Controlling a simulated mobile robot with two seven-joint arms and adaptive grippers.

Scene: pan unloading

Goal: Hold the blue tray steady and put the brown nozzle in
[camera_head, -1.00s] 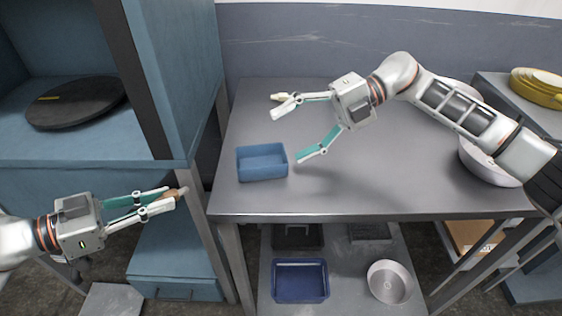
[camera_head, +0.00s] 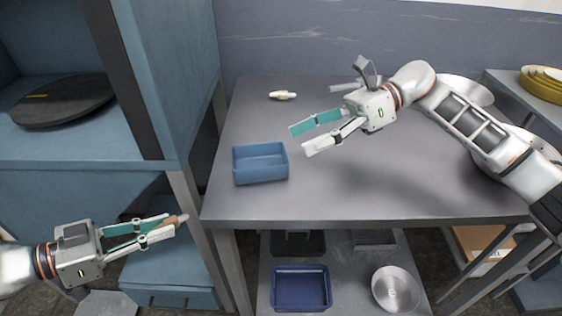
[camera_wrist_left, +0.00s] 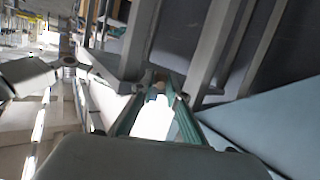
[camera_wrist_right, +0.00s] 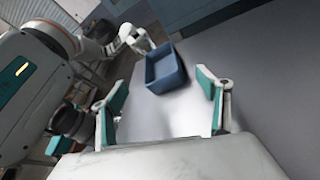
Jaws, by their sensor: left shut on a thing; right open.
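The blue tray (camera_head: 260,172) sits on the grey table near its left front edge, and it looks empty. It also shows in the right wrist view (camera_wrist_right: 165,72), ahead of the open fingers. My left gripper (camera_head: 172,224) is shut on the brown nozzle (camera_head: 181,218), left of the table and below its top. Only the nozzle's end shows past the fingertips; in the left wrist view it is a small brown spot (camera_wrist_left: 159,84). My right gripper (camera_head: 299,139) is open and empty above the table, right of and behind the tray, apart from it.
A whitish, nozzle-like piece (camera_head: 283,95) lies at the table's back left. Metal bowls stand at the table's right, partly behind my right arm. A blue cabinet (camera_head: 150,80) stands left of the table. A dark blue tray (camera_head: 301,288) and a metal bowl (camera_head: 396,289) are on the lower shelf.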

